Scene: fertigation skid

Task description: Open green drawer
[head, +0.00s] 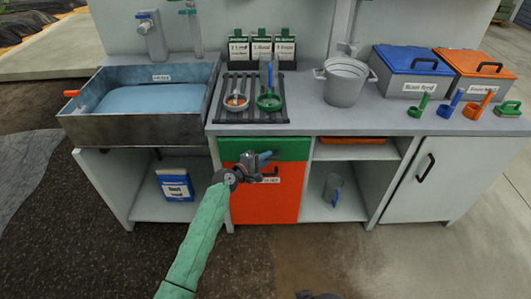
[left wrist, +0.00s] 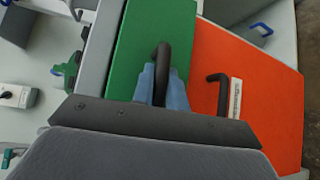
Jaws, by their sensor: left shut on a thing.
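The green drawer (head: 285,148) is under the counter, just above an orange front (head: 265,205). Its front looks about flush with the cabinet; any small gap is hard to tell. In the left wrist view the green front (left wrist: 150,35) carries a black bar handle (left wrist: 162,70). My left gripper (head: 264,158) is at the drawer front. Its blue fingers (left wrist: 161,88) are shut around the green drawer's handle. In the head view the gripper hides that handle. Only a dark piece at the bottom edge, possibly my right gripper (head: 318,295), shows; its fingers are not clear.
The orange front has its own black handle (left wrist: 218,90) close beside my left gripper. A sink (head: 140,100) is at left, an open shelf with a jug (head: 332,190) at right. Above, the counter holds a rack (head: 250,116), a bucket (head: 345,82) and bins (head: 412,72).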

